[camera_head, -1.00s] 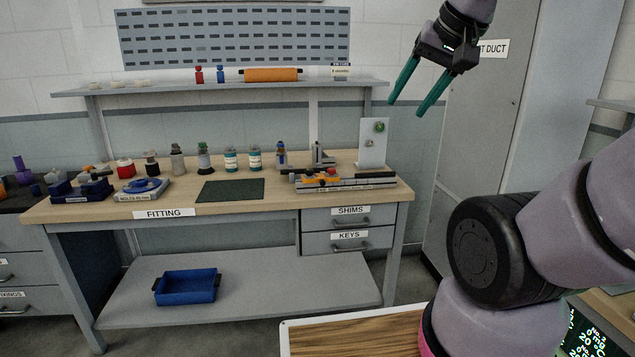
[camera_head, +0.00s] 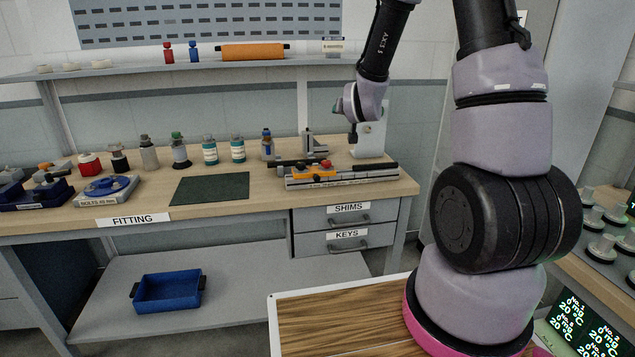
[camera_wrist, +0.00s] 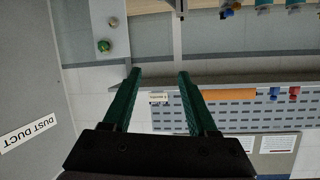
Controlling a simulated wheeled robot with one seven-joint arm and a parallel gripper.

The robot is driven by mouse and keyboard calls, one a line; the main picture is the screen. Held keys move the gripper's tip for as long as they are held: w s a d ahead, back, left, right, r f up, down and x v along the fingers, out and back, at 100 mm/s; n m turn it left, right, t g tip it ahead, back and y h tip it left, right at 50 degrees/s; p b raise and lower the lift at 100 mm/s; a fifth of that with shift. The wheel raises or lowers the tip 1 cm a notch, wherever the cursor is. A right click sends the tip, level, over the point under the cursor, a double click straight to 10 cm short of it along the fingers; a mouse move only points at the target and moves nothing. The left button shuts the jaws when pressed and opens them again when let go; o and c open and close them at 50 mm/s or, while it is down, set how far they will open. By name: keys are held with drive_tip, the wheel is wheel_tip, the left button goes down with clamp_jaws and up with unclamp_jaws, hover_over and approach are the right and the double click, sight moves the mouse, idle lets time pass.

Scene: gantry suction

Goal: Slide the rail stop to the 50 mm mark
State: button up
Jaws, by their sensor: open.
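The rail (camera_head: 345,177) is a low grey bar unit on the right end of the fitting bench. An orange-yellow block with a red knob (camera_head: 318,174), which looks like the rail stop, sits on its left half. Black pieces lie along the rail's top. The scale marks are too small to read. My gripper (camera_wrist: 158,75) is open and empty in the wrist view, its two green fingers apart and pointing towards the shelf and wall. In the head view it is mostly hidden by my wrist, above and behind the rail. The rail does not show in the wrist view.
An upright white plate (camera_head: 369,139) stands just behind the rail, near my wrist. A grey angled block (camera_head: 309,146) and several bottles line the bench's back. A shelf (camera_head: 120,71) runs above. A dark green mat (camera_head: 210,188) lies left of the rail, with bare benchtop between.

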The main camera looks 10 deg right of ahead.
wheel_tip(320, 180, down, 7)
drive_tip(key=w+t, duration=0.1)
drive_tip(key=w, duration=0.1)
drive_tip(key=n+t+y, duration=0.1)
drive_tip(key=n+t, duration=0.2)
drive_tip(key=n, duration=0.4)
approach(317, 180)
drive_tip(key=w, duration=0.9)
drive_tip(key=shift+w+d+r, duration=0.1)
drive_tip(key=shift+w+d, duration=0.05)
clamp_jaws()
